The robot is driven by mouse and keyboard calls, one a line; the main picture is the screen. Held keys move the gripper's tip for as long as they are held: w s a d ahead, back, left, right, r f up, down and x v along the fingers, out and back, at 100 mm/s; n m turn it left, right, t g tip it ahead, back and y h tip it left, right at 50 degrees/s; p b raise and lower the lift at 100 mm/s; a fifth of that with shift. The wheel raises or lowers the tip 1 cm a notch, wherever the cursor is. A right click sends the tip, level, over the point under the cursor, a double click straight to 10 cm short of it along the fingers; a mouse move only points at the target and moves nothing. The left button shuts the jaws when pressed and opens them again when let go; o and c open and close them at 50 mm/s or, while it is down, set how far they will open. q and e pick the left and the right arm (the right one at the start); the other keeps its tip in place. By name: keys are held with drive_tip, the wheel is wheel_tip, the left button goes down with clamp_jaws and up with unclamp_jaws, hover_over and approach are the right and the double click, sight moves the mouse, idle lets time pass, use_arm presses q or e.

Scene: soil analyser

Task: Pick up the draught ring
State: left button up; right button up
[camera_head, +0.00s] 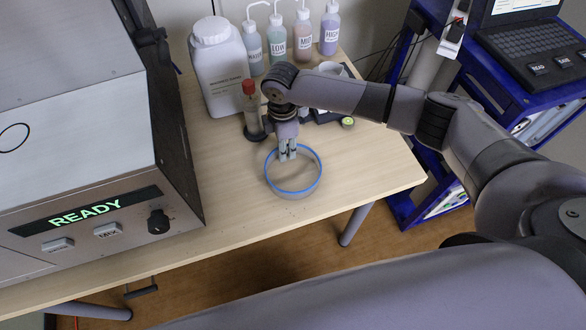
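My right gripper (287,155) points down at the ring's far rim. Its fingertips overlap that rim in the picture and hide a small part of it. The fingers look close together, but I cannot tell whether they are closed on the rim or just around it. My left gripper is not in view.
The analyser (85,205) with a READY display stands at left. A large white bottle (218,70), a red-capped vial (251,110) and several wash bottles (303,35) stand behind the ring. The table (365,165) is clear to the ring's right. A blue cart (400,200) stands beyond.

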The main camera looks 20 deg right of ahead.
drive_tip(key=shift+c, duration=0.5)
clamp_jaws()
drive_tip(key=shift+r, duration=0.1)
